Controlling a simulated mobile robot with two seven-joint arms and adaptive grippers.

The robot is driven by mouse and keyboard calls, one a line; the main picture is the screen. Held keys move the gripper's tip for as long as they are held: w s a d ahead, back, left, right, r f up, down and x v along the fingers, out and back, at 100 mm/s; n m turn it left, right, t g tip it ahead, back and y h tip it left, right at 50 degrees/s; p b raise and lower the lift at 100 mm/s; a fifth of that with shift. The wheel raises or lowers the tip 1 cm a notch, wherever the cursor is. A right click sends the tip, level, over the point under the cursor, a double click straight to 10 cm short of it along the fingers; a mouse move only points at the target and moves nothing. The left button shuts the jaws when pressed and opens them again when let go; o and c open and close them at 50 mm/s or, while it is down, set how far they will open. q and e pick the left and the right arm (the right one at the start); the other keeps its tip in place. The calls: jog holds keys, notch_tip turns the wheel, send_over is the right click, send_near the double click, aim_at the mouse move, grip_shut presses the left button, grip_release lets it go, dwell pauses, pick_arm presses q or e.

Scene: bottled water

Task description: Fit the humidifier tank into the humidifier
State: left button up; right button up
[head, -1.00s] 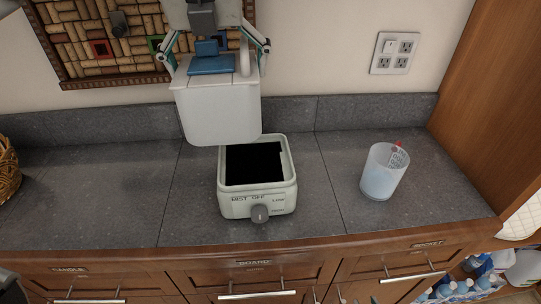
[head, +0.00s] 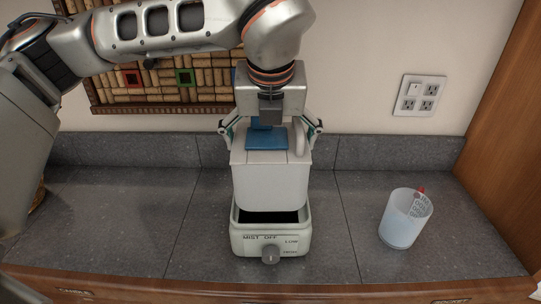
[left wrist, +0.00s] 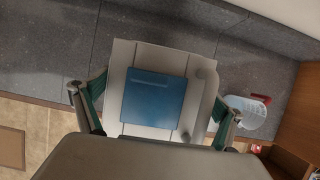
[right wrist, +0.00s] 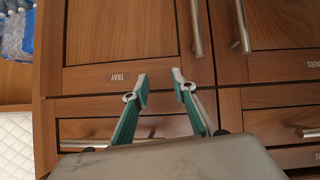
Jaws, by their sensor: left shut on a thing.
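The white humidifier tank (head: 270,184) with a blue top panel is held upright in my left gripper (head: 270,132), whose fingers grip its two sides. The tank's top and blue panel also show in the left wrist view (left wrist: 152,100). The humidifier base (head: 270,243), a pale box with a front knob and a dark opening, stands on the counter. The tank is over the base opening; its lower edge hides the back part, and dark opening shows below its front edge. My right gripper (right wrist: 159,78) is open and empty, facing the cabinet fronts.
A translucent measuring cup (head: 404,220) with a red handle stands on the grey counter (head: 150,220) to the right. A wooden cabinet side (head: 505,170) bounds the right. Counter to the left of the base is clear.

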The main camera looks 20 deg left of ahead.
pick_arm(q)
notch_tip(320, 180, down, 3)
jog(key=shift+f, duration=0.15)
jog(key=shift+f, duration=0.1)
jog(key=o, duration=1.7)
jog(key=shift+f, duration=0.1)
jog(key=shift+r, duration=0.25)
jog(key=b+v, duration=0.1)
jog(key=v, duration=1.1)
jog(key=shift+s+d, duration=0.1)
jog(key=shift+f, duration=0.1)
